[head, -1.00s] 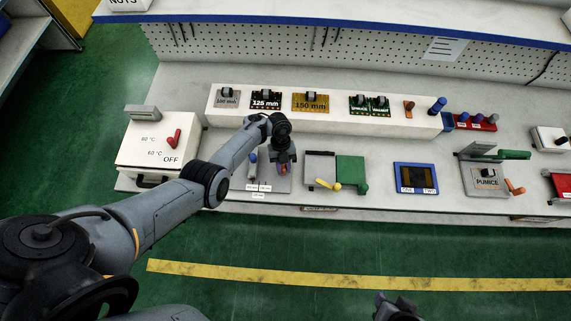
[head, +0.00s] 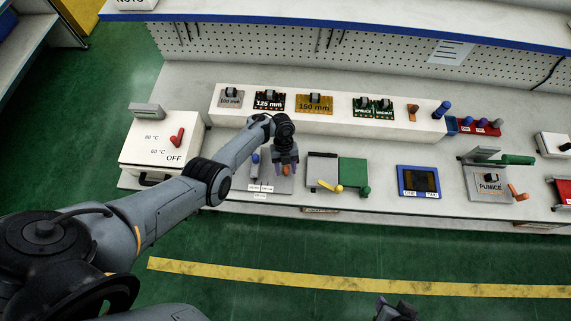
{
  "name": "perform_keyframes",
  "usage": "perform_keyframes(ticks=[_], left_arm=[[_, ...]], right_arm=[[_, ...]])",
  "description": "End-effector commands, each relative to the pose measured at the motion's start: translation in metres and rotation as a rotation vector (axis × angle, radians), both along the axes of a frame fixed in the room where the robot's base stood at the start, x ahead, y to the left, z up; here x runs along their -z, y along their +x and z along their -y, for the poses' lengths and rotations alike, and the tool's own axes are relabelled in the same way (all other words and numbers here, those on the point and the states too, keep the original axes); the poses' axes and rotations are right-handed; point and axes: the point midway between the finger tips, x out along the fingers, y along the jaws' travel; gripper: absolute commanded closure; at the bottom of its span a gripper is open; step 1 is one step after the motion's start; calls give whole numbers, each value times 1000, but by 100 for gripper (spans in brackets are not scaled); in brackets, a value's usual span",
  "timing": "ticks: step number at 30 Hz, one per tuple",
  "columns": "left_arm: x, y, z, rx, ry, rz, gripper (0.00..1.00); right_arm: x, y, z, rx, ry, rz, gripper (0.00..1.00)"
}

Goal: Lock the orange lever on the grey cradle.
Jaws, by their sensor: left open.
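My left gripper (head: 286,168) is open, pointing down over a grey plate (head: 268,185) on the bench. An orange piece (head: 288,169) shows at its fingertips; I cannot tell whether they touch it. A blue-topped grey post (head: 254,162) stands on the same plate, left of the gripper. Another grey fixture (head: 477,181), holding a block marked PUMICE, stands at the right with an orange lever (head: 518,193) at its right side. My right gripper (head: 395,310) is only partly in view at the bottom edge, and its jaws are unclear.
A grey and green fixture with a yellow lever (head: 330,186) stands just right of the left gripper. A blue-framed panel (head: 418,181) lies further right. A white box with a red switch (head: 177,137) stands left. A raised white shelf (head: 330,118) runs behind.

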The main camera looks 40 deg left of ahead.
Motion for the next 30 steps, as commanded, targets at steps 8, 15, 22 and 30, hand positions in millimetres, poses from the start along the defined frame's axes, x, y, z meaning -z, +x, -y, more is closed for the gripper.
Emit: perform_keyframes(ticks=[8, 15, 22, 30], left_arm=[[-24, 8, -6, -1, -1, 3, 48], [-63, 18, -18, 0, 1, 2, 48], [-91, 27, -26, 1, -1, 1, 48], [-100, 29, -30, 0, 0, 0, 48]], right_arm=[[-10, 0, -1, 4, 6, 0, 57], [-23, 0, -2, 6, 8, 0, 57], [-31, 0, -2, 6, 8, 0, 57], [-33, 0, -1, 3, 4, -1, 57]])
